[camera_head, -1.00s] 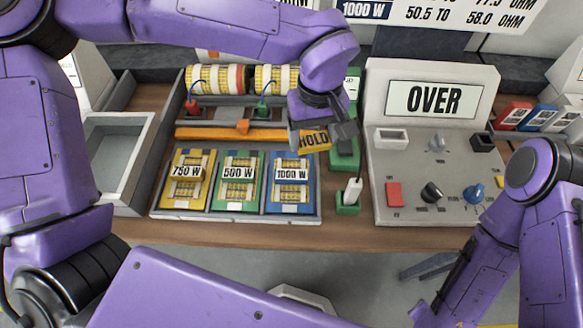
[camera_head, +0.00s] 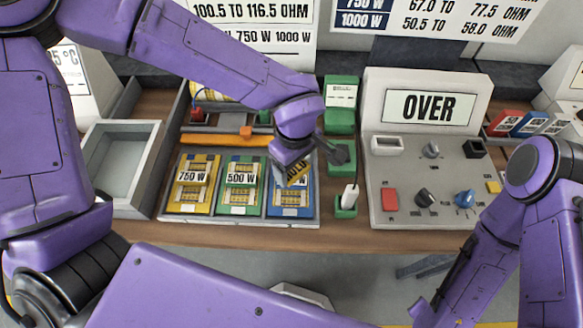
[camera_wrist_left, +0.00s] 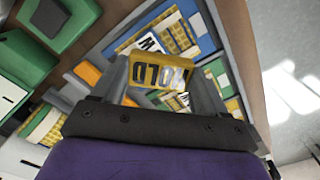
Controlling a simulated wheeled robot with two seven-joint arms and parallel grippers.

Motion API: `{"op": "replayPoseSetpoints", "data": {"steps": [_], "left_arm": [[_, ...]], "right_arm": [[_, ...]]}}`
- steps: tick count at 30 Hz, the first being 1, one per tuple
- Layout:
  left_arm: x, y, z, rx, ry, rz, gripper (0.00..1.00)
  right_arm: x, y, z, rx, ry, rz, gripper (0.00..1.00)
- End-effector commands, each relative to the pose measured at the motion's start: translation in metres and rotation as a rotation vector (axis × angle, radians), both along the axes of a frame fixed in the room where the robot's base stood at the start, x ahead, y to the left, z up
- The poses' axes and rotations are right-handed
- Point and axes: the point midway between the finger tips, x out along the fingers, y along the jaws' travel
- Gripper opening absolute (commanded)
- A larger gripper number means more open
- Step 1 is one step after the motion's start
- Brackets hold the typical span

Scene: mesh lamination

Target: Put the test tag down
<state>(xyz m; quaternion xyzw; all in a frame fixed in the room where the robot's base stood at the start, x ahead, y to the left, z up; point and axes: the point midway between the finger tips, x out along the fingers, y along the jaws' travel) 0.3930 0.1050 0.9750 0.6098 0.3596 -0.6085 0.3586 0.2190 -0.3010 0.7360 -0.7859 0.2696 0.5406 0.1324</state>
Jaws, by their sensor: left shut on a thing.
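My left gripper (camera_head: 290,168) is shut on a yellow tag (camera_head: 297,172) lettered HOLD, the only tag I see in a gripper. The tag is tilted and hangs over the blue 1000 W compartment (camera_head: 290,211) at the right end of the tray. In the left wrist view the tag (camera_wrist_left: 165,73) sits between the fingers, with its lettering upside down. I cannot tell whether it touches anything below. The gripper hides much of the blue compartment and its label. My right gripper is out of the picture.
The tray also has a yellow 750 W (camera_head: 191,207) and a green 500 W compartment (camera_head: 238,208). A grey console (camera_head: 400,200) showing OVER stands right, a green block with a white handle (camera_head: 347,205) between. An empty grey bin (camera_head: 107,185) is at left.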

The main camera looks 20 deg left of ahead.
Motion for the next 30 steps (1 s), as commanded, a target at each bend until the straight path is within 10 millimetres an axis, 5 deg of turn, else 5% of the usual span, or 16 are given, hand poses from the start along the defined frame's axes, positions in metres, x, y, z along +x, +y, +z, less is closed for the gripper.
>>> {"op": "replayPoseSetpoints", "data": {"steps": [9, 20, 21, 23, 30], "left_arm": [[0.006, 0.010, -0.042, 0.002, 0.000, -0.002, 0.44], [0.006, 0.009, -0.048, 0.000, 0.000, -0.001, 0.44], [0.006, 0.009, -0.047, 0.000, -0.001, -0.002, 0.83], [0.006, 0.009, -0.047, 0.000, -0.001, -0.001, 0.99], [0.006, 0.009, -0.047, 0.000, -0.001, -0.001, 0.99]], "right_arm": [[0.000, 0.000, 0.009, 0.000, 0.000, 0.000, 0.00], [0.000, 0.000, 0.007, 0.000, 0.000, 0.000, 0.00], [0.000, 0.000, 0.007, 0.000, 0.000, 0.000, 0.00], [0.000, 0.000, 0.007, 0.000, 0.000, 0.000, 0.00], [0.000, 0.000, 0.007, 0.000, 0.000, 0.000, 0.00]]}}
